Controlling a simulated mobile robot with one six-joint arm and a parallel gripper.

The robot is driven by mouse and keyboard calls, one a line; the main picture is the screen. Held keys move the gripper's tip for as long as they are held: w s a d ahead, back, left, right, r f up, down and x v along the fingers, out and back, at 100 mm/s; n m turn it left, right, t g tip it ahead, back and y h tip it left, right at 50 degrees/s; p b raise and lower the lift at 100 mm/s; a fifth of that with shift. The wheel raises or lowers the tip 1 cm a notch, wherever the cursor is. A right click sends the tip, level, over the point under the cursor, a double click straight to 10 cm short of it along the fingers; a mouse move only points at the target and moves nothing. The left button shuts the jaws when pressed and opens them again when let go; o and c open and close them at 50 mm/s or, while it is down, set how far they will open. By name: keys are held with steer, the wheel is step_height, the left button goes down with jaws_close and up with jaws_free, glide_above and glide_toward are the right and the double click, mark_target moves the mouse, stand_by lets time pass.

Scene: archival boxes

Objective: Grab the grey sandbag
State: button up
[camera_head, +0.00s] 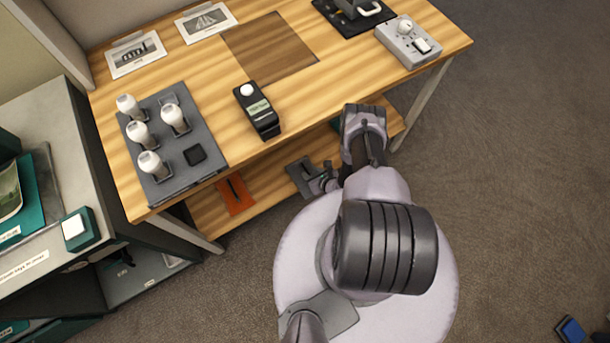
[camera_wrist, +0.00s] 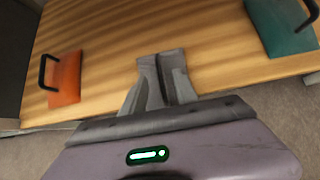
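The grey sandbag (camera_head: 302,176) lies on the lower shelf of the wooden table, between an orange and a teal one. In the wrist view the grey sandbag (camera_wrist: 149,68) is straight ahead, partly covered by my fingers. A dark strip, apparently its handle, runs between them. My gripper (camera_wrist: 161,80) is at the bag with its two fingers apart on either side of the strip. In the head view my gripper (camera_head: 327,180) is low at the shelf's front, just right of the bag. Contact with the handle cannot be made out.
The orange sandbag (camera_wrist: 66,78) stands left on the shelf and the teal sandbag (camera_wrist: 283,28) right. The tabletop (camera_head: 200,75) overhangs the shelf and carries a grey mat (camera_head: 165,187) with white-topped items and a black device (camera_head: 262,118). Carpet on the right is mostly clear.

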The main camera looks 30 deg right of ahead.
mark_target(307, 171)
steer(key=b+x, duration=0.3)
steer(key=x, duration=0.2)
steer(key=shift+f+b, duration=0.35)
steer(key=shift+w, duration=0.2)
steer(key=shift+r, duration=0.15)
steer(key=shift+c, duration=0.7)
jaws_close()
